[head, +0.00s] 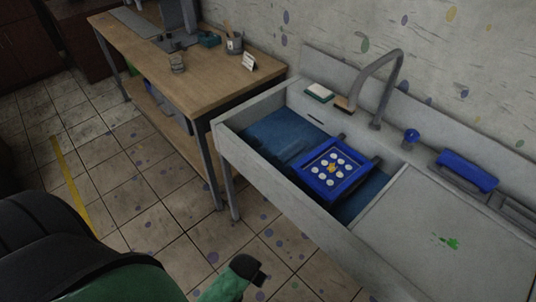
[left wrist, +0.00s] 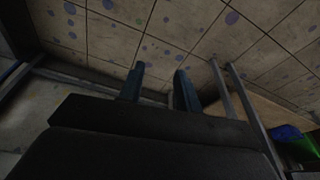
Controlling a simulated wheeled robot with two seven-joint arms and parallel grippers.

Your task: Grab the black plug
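I cannot make out a black plug in either view. The grey sink (head: 226,138) in the head view has a blue interior, and a blue frame with white dots (head: 333,170) sits across its basin, hiding part of the bottom. My left gripper (left wrist: 158,72) shows in the left wrist view with its two fingers apart and nothing between them, over the tiled floor. In the head view only green and black arm parts of mine show at the bottom. My right gripper is not in view.
A curved faucet (head: 383,85), a sponge (head: 319,93) and a blue container (head: 467,171) stand along the sink's back edge. A wooden table (head: 207,88) with a cup (head: 234,44) is at the left. Open tiled floor (head: 150,200) lies in front.

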